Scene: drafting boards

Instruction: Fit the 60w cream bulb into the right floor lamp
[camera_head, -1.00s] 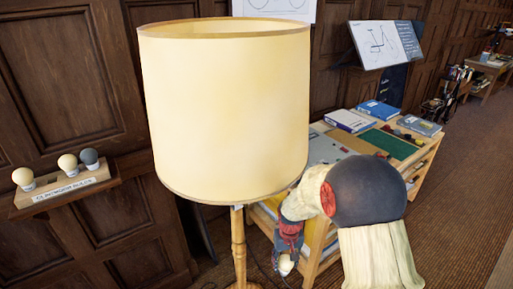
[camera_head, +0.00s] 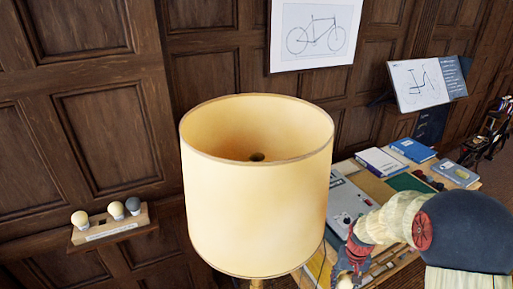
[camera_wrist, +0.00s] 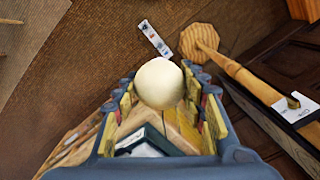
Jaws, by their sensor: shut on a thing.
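A floor lamp with a cream drum shade (camera_head: 258,215) stands in the middle of the head view. Its open top shows a dark socket (camera_head: 257,157) inside, with no bulb visible in it. My gripper (camera_head: 346,272) is low to the right of the shade, apart from it. In the wrist view, my gripper (camera_wrist: 162,105) is shut on a round cream bulb (camera_wrist: 160,83), whose globe points away from the palm. In the head view only a little of the bulb shows at the bottom edge. The lamp's wooden pole (camera_wrist: 238,72) and base are to the bulb's right in the wrist view.
A wall shelf (camera_head: 112,232) at left bears a rack (camera_head: 85,237) with two cream bulbs and one grey bulb. A drafting table with books (camera_head: 380,162) and a green mat stands behind my arm at right. Panelled wall closes the back.

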